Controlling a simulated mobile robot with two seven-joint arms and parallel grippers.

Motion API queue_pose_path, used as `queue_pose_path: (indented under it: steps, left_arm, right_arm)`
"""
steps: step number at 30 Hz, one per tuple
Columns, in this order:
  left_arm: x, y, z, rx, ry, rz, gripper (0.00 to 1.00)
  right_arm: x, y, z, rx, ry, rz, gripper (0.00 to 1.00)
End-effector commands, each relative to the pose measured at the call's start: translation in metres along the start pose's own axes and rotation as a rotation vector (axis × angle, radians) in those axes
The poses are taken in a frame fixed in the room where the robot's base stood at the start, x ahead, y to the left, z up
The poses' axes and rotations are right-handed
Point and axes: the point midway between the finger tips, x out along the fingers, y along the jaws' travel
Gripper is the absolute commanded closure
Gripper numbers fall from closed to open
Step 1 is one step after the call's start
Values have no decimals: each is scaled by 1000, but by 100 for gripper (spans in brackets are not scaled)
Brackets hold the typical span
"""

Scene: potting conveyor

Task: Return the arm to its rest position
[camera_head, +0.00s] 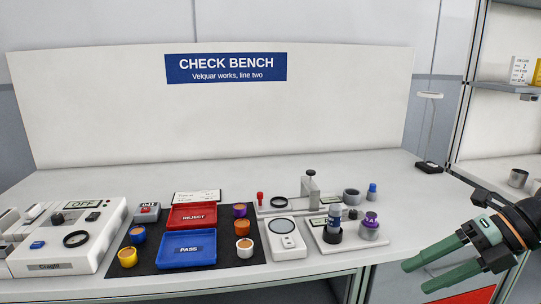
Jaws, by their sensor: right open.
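My right gripper (416,276) comes in from the right edge, its two green fingers spread and pointing left. It is open and empty, in front of the bench's right front edge and apart from everything on it. My left gripper is not in view.
The white bench (400,178) carries a red REJECT tray (205,225), a blue PASS tray (205,258), several small coloured pots, a scale (287,252) and a grey control box (92,262). A lamp stand (428,167) stands at the back right. Shelves (500,90) rise at the far right.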

Motion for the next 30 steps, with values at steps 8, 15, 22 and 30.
queue_pose_path:
  steps: [8,15,22,30]
  left_arm:
    - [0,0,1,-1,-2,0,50]
    - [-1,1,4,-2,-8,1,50]
    - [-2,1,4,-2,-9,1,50]
    - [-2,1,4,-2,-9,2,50]
  right_arm:
    - [53,-51,17,401,-238,447,31]
    - [102,-114,12,844,-448,686,31]
    - [167,-174,-28,1333,-603,783,31]
    - [257,-202,-109,1900,-663,739,31]
